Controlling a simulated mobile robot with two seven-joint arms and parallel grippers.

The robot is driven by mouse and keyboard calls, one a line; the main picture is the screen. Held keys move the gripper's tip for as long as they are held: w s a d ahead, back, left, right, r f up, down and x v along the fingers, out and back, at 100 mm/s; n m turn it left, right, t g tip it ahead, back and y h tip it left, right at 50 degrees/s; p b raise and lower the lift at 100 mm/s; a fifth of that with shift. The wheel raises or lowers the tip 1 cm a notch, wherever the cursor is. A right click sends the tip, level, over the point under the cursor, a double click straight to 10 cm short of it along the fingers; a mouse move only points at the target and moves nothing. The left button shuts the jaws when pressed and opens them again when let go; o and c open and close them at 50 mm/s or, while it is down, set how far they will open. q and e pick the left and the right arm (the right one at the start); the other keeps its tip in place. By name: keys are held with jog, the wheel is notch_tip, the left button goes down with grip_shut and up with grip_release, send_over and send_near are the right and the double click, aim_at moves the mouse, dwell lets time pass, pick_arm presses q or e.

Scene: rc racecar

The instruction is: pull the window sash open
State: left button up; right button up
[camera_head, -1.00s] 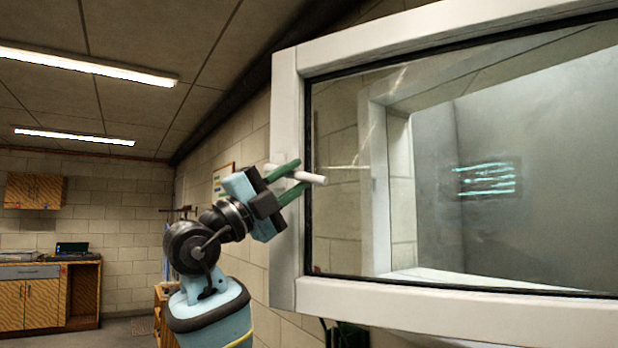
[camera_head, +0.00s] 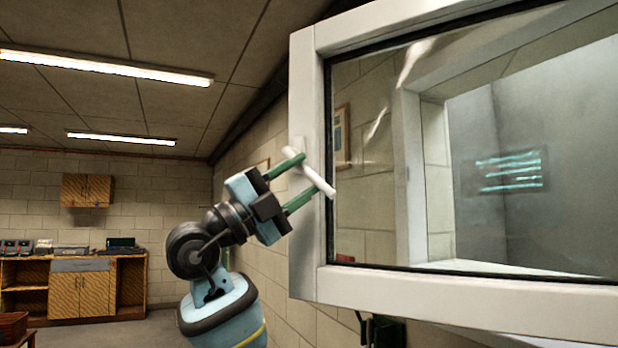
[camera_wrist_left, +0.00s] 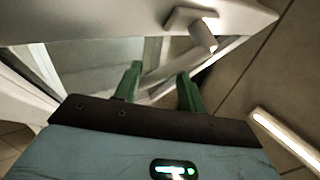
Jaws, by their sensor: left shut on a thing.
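The window sash (camera_head: 306,255) is a white frame around a glass pane, at the right of the head view. It stands at an angle to the brick wall. Its white handle (camera_head: 312,173) is on the left stile and slants down to the right. My left gripper (camera_head: 309,175) has its two green fingers closed about the handle. Part of the handle is hidden by the fingers. My right gripper does not show.
The brick wall (camera_head: 270,230) runs behind the sash. A wooden cabinet and counter (camera_head: 80,290) stand far off at the left, with a wall cabinet (camera_head: 87,190) above. The floor (camera_head: 165,325) between there and my arm looks clear.

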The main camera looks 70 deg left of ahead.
pick_arm(q)
jog(key=shift+o, duration=0.8)
jog(key=shift+s+a+f+n, duration=0.15)
jog(key=shift+s+a+f, duration=0.1)
jog(key=shift+s, duration=0.25)
jog(key=shift+s+a+f+n, duration=0.15)
jog(key=shift+s+f, duration=0.1)
jog(key=shift+s, duration=0.25)
jog(key=shift+s+f, duration=0.1)
jog(key=shift+s, duration=0.15)
jog(key=shift+c, duration=0.3)
jog(key=shift+s+a+f+b, duration=0.2)
jog(key=shift+s+a, duration=0.15)
jog(key=shift+s, duration=0.1)
jog(key=shift+s+a+f+b, duration=0.15)
jog(key=shift+s+a+f, duration=0.05)
jog(key=shift+s+a, duration=0.2)
jog(key=shift+c, duration=0.7)
jog(key=shift+b+v, duration=0.4)
jog(key=shift+v, duration=1.35)
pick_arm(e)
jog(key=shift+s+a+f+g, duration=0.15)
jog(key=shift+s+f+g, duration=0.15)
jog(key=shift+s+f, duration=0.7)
pick_arm(q)
jog(key=shift+s+a+r, duration=0.1)
jog(key=shift+a+r, duration=0.05)
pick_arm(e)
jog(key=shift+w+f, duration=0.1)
